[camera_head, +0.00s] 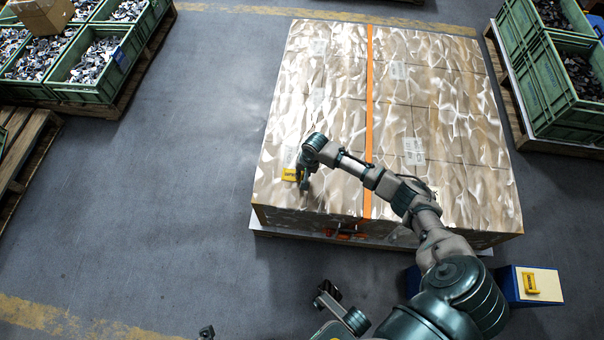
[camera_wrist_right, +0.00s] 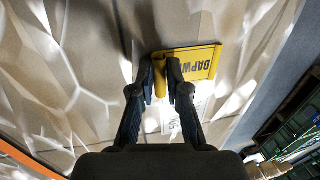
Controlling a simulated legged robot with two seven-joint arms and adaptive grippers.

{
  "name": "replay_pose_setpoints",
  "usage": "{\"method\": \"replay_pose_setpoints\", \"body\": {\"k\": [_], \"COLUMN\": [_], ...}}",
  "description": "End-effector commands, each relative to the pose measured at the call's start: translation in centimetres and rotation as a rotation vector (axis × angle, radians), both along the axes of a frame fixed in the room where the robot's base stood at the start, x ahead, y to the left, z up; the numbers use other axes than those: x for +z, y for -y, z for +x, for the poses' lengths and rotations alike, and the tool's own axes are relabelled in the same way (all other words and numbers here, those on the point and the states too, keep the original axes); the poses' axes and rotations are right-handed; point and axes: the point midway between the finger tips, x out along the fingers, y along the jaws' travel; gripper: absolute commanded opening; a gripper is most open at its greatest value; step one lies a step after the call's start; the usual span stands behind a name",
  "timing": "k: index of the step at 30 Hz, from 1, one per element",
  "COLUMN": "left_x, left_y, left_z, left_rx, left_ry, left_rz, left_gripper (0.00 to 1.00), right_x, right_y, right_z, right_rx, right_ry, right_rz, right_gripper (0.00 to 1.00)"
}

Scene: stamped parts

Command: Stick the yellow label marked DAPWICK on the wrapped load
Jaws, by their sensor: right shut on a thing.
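The wrapped load (camera_head: 440,140) is a wide, low block under shiny clear film, with an orange strap across it. My right gripper (camera_head: 303,182) is over its near left part. It is shut on the yellow label (camera_head: 289,174). In the right wrist view the label (camera_wrist_right: 203,62) shows the dark letters "DAPW", upside down; the rest is hidden by a finger. The fingers of the right gripper (camera_wrist_right: 168,78) close on its left part, close to the film. I cannot tell whether the label touches the film.
A second yellow label (camera_head: 530,283) lies on a cream-topped blue stand (camera_head: 548,287) at lower right. White paper labels (camera_head: 413,152) are on the load. Green crates (camera_head: 92,65) of metal parts stand on pallets at both sides. The grey floor left of the load is clear.

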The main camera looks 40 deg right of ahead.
Motion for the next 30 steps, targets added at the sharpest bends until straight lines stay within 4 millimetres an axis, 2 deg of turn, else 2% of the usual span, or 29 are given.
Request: {"method": "replay_pose_setpoints", "body": {"k": [1, 3, 5, 6, 15, 19, 23, 30], "left_x": [0.0, 0.0, 0.0, 0.0, 0.0, 0.1, 0.1, 0.1], "left_y": [0.0, 0.0, 0.0, 0.0, 0.0, -0.1, -0.1, -0.1], "left_z": [0.0, 0.0, 0.0, 0.0, 0.0, -0.3, -0.3, -0.3], "left_rx": [0.001, 0.001, 0.002, 0.002, 0.001, -0.001, -0.001, 0.000], "left_ry": [-0.001, -0.001, 0.000, 0.000, -0.001, 0.003, 0.003, 0.004], "left_rz": [-0.002, -0.002, -0.004, -0.004, 0.001, 0.001, 0.001, 0.000], "left_gripper": [0.85, 0.85, 0.85, 0.85, 0.85, 0.85, 0.85, 0.85], "right_x": [-0.2, -0.2, -0.2, -0.2, -0.1, 0.8, 3.1, 8.3], "right_y": [0.0, 0.0, 0.0, 0.0, 0.0, 0.1, 0.5, 1.2], "right_z": [-0.1, -0.1, -0.1, -0.1, -0.1, -0.2, -0.5, -1.3], "right_rx": [0.000, 0.000, 0.000, 0.000, 0.000, 0.000, 0.002, 0.001], "right_ry": [-0.002, -0.003, -0.004, -0.004, -0.004, -0.001, 0.001, -0.001], "right_rz": [0.001, 0.000, 0.000, 0.000, 0.000, 0.000, -0.001, -0.001], "right_gripper": [0.04, 0.27, 0.42, 0.44, 0.44, 0.44, 0.44, 0.44]}}
